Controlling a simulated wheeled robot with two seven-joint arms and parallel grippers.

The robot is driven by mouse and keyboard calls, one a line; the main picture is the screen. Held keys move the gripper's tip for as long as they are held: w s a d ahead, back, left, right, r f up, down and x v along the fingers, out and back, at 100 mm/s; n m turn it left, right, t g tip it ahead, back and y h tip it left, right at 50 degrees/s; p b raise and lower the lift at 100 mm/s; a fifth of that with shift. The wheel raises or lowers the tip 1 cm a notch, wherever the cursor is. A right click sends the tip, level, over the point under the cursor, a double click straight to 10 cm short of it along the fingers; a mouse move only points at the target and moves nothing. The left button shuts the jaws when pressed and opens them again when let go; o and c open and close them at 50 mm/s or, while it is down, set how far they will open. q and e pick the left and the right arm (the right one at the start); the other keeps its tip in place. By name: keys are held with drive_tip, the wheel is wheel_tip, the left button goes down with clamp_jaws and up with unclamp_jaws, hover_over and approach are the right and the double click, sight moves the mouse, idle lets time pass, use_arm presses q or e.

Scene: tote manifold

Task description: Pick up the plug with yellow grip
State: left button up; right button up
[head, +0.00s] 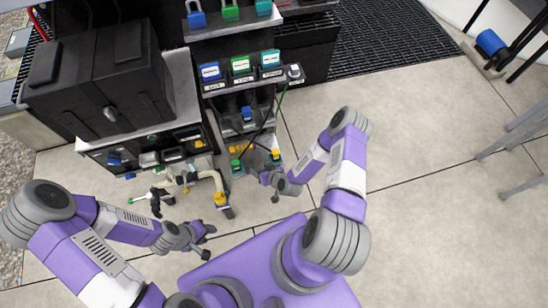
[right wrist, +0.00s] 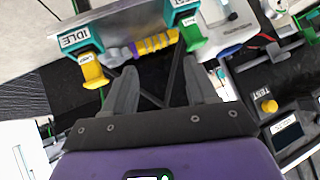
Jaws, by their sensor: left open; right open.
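A yellow plug grip (right wrist: 93,75) sits at a teal holder (right wrist: 82,42) marked IDLE, left of centre in the right wrist view. In the head view the yellow grip (head: 276,154) is just above my right gripper (head: 268,188). A green grip (right wrist: 191,34) sits at a second teal holder (right wrist: 184,8). A ribbed yellow piece (right wrist: 155,43) lies between the holders. My right gripper (right wrist: 160,84) is open and empty, its left finger beside the yellow grip, apparently apart from it. My left gripper (head: 207,240) is open and empty above the floor.
A rack of labelled coloured sockets (head: 240,66) stands above the holders. Dark cables hang in front of it. A black box (head: 130,75) stands on the bench at left. A pipe with a yellow knob (head: 221,198) stands between my arms.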

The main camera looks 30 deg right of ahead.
sight(276, 153)
drive_tip(key=d+f+t+h, duration=0.1)
drive_tip(key=d, duration=0.2)
drive_tip(key=d+f+t+h, duration=0.1)
drive_tip(key=d+h, duration=0.1)
drive_tip(key=d, duration=0.1)
drive_tip(key=w+d+f+m+t+h+b, duration=0.1)
drive_tip(key=d+h, duration=0.1)
drive_tip(key=d, duration=0.1)
drive_tip(key=shift+d, duration=0.2)
drive_tip(key=shift+w+d+f, duration=0.1)
drive_tip(key=shift+w+d, duration=0.15)
drive_tip(key=b+x, duration=0.1)
drive_tip(key=x, duration=0.1)
drive_tip(key=b+x, duration=0.1)
drive_tip(key=x, duration=0.1)
drive_tip(key=b+x, duration=0.1)
drive_tip(key=x, duration=0.2)
drive_tip(key=shift+w+a, duration=0.1)
drive_tip(key=shift+a, duration=0.3)
drive_tip(key=shift+c, duration=0.4)
clamp_jaws()
drive_tip(key=shift+r, duration=0.25)
wheel_tip(276, 153, up, 10)
drive_tip(key=p, duration=0.4)
